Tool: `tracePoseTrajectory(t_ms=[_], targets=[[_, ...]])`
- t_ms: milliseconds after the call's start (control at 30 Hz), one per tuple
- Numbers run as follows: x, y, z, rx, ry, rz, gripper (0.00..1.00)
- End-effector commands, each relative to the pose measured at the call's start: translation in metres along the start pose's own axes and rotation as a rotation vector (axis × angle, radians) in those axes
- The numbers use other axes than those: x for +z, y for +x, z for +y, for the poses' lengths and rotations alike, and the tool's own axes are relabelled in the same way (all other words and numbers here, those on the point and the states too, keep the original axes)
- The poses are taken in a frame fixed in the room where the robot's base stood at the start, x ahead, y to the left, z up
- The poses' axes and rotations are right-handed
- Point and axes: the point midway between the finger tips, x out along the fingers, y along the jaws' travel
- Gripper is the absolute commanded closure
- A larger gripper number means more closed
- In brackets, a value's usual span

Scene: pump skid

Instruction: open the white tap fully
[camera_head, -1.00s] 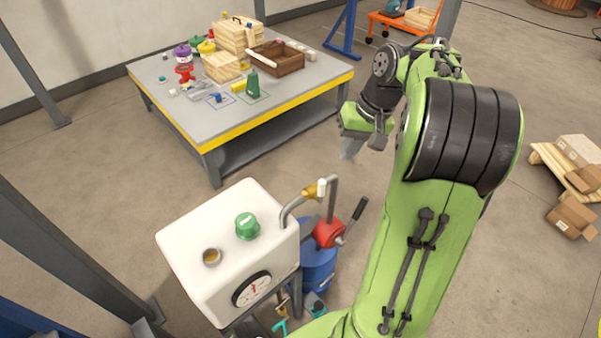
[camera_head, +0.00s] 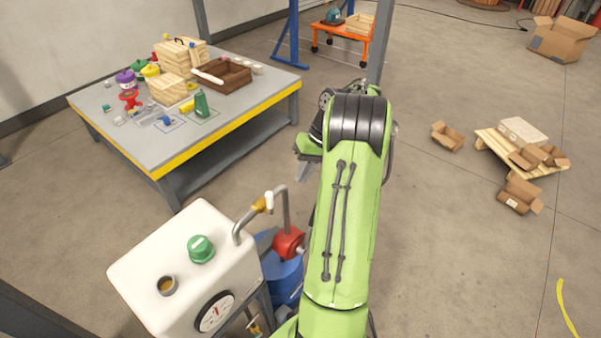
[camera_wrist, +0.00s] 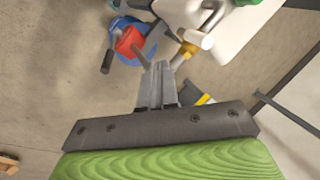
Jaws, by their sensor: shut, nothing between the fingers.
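The white tap (camera_head: 269,200) is a small white lever on a brass valve (camera_head: 259,205), set in the bent grey pipe beside the white tank (camera_head: 150,250). The lever stands roughly upright in the head view. In the wrist view the white tap (camera_wrist: 200,39) and its brass body (camera_wrist: 187,50) lie just right of and beyond my fingertips. My gripper (camera_wrist: 158,68) is shut and empty, its fingers together and apart from the tap. In the head view my gripper (camera_head: 303,172) is up and to the right of the tap, partly hidden by my arm.
A red pump (camera_head: 288,243) with a dark lever (camera_wrist: 106,62) and a blue drum (camera_head: 283,280) stand close to the pipe. The tank carries a green cap (camera_head: 201,249) and a gauge (camera_head: 215,312).

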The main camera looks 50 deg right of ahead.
Motion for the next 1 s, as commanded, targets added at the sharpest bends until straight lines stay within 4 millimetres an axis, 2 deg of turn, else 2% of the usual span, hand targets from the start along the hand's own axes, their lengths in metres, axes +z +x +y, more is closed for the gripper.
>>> tracePoseTrajectory(t_ms=[33,267,333,500,1000], targets=[[0.001,0.017,0.001,0.001,0.0,-0.004,1.0],[0.001,0.065,0.0,0.001,0.0,-0.003,1.0],[0.0,0.065,-0.016,0.001,-0.004,0.0,1.0],[0.0,0.071,-0.034,0.001,-0.002,0.001,1.0],[-0.002,0.074,-0.038,0.011,-0.003,0.007,1.0]])
